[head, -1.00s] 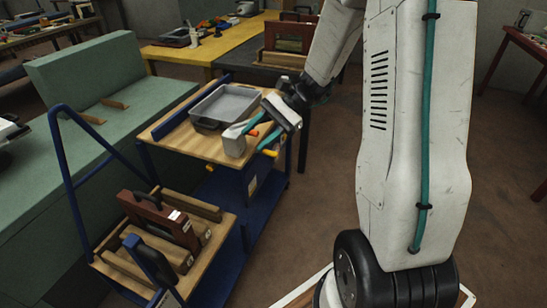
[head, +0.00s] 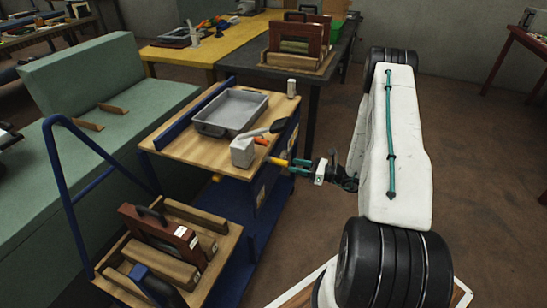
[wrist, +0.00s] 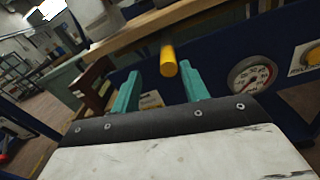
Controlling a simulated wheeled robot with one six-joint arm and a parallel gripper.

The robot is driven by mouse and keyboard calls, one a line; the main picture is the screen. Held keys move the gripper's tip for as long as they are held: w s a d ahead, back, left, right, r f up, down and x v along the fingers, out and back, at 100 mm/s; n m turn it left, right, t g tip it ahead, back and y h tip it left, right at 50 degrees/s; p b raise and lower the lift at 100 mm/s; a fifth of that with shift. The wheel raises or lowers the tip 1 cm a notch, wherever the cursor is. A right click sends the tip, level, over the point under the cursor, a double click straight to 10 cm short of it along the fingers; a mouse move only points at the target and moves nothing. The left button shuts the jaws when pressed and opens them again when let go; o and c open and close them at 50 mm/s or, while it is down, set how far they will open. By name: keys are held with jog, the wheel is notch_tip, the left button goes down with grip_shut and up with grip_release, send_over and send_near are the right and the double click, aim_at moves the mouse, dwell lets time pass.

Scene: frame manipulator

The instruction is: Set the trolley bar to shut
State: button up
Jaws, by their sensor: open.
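The trolley (head: 185,148) is blue with a wooden top. A short bar with a yellow grip (head: 278,161) sticks out from its right side, just below the top edge. In the wrist view the yellow grip (wrist: 169,62) points towards me, between the lines of my two teal fingers and near their tips. My gripper (head: 291,166) is open beside the trolley's right side, its fingers pointing left at the grip. Nothing is clamped. I cannot tell whether a finger touches the grip. The bar's mount is hidden.

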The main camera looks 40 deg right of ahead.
aim_at(272, 160)
jog(key=shift+m+h, duration=0.3)
jog(key=x, duration=0.5)
jog(key=f+x, duration=0.1)
jog(key=x, duration=0.2)
jog(key=shift+w+d, duration=0.15)
jog(key=shift+d, duration=0.2)
grip_shut()
